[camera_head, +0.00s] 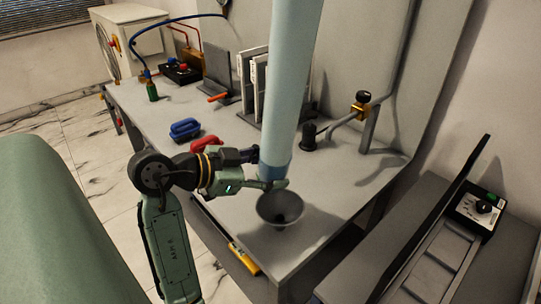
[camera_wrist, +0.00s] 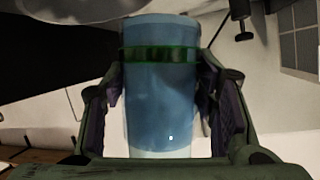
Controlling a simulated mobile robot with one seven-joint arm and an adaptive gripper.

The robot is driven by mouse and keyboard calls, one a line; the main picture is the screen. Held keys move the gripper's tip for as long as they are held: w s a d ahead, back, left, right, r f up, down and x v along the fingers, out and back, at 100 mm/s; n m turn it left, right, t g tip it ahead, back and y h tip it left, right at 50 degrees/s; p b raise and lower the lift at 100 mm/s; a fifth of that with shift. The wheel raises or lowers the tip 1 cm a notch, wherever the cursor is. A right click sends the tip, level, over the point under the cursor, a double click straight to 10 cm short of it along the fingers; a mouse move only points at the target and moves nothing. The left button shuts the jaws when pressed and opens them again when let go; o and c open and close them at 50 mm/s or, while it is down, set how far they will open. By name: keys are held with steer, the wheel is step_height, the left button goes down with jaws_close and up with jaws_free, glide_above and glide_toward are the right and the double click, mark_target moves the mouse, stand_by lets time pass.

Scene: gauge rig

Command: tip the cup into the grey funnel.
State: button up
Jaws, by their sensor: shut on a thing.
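The cup (camera_wrist: 160,88) is blue with a dark green band, and it fills the middle of the wrist view between my two fingers. In the head view the cup (camera_head: 275,168) shows as a darker blue cylinder end, looking roughly upright. My gripper (camera_head: 273,183) is shut on it, with a green finger across its lower part. The grey funnel (camera_head: 268,207) stands at the bench's front right corner, just below the cup in the picture. Its mouth faces up with a dark hole inside. I cannot tell the cup's contents or its exact height over the funnel.
A pale blue tall cylinder (camera_head: 294,70) runs from the top edge down to the cup and hides what is behind. The grey bench (camera_head: 225,130) holds blue (camera_head: 185,128) and red (camera_head: 206,144) items, upright panels and a pipe with a valve (camera_head: 362,101). A yellow-handled tool (camera_head: 244,258) is at the front edge.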

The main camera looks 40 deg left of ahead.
steer(key=shift+w+a+f+m+t+y+b, duration=0.1)
steer(key=shift+a+f+m+t+y+b, duration=0.2)
steer(key=shift+m+b, duration=0.45)
steer(key=shift+w+a+f+m+t+y+b, duration=0.15)
steer(key=shift+m+y+b, duration=0.25)
steer(key=shift+b, duration=0.75)
steer(key=shift+a+f+m+t+y+b, duration=0.15)
steer(key=shift+m+t+y+b, duration=0.2)
steer(key=shift+m+b, duration=0.7)
steer(key=shift+a+f+m+t+y+b, duration=0.15)
steer(key=shift+m+t+y+b, duration=0.25)
steer(key=shift+b, duration=1.05)
steer(key=shift+m+b, duration=0.7)
steer(key=shift+m, duration=0.1)
steer(key=shift+m+t+y+b, duration=0.25)
steer(key=shift+m+t+b, duration=0.15)
steer(key=shift+b, duration=0.05)
steer(key=shift+d+r+m+b, duration=0.1)
steer(key=shift+m+b, duration=0.3)
steer(key=shift+b, duration=0.05)
steer(key=shift+d+r+m+t+y+b, duration=0.15)
steer(key=shift+m+t+b, duration=0.3)
steer(key=shift+b, duration=0.95)
steer(key=shift+d+r+m+t+y+b, duration=0.2)
steer(key=shift+m+b, duration=0.45)
steer(key=shift+b, duration=0.7)
